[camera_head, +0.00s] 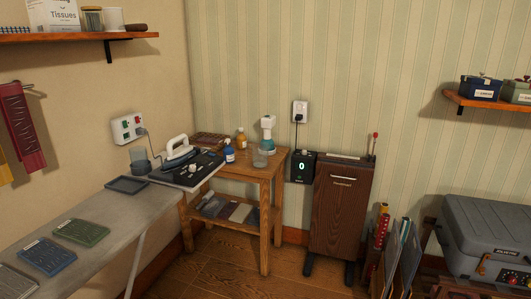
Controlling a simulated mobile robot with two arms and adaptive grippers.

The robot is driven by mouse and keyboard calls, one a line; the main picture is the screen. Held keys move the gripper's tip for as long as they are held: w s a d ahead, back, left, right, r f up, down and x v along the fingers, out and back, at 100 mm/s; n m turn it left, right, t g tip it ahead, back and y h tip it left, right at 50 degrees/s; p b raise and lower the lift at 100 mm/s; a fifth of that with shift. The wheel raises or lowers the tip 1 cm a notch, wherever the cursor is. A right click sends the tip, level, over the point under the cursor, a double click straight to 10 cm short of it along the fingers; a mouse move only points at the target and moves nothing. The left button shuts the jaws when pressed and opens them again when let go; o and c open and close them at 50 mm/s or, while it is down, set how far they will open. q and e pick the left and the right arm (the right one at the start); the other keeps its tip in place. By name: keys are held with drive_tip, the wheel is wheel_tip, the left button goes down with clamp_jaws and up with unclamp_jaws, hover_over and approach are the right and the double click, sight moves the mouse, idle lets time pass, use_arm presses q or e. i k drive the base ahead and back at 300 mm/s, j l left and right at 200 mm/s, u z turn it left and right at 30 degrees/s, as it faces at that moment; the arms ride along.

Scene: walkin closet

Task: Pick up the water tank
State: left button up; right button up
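A steam iron (177,150) rests on a dark station (188,168) at the far end of the grey ironing board (120,219). A grey translucent container (139,160), possibly the water tank, stands just left of the iron. A clear cup-like vessel (260,158) stands on the small wooden table (271,172) to the right. I cannot tell for sure which one is the water tank. Neither of my grippers is in view.
A blue bottle (229,151), an amber bottle (241,141) and a white-and-teal device (267,134) stand on the wooden table. Floor between is open.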

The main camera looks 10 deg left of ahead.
sight(138, 155)
drive_tip(key=i+u, duration=0.15)
drive_tip(key=i, duration=0.25)
drive_tip(key=i+l+u, duration=0.2)
drive_tip(key=i, duration=0.2)
drive_tip(key=i+l+u, duration=0.15)
drive_tip(key=i, duration=0.3)
drive_tip(key=i+l+u, duration=0.2)
drive_tip(key=i, duration=0.2)
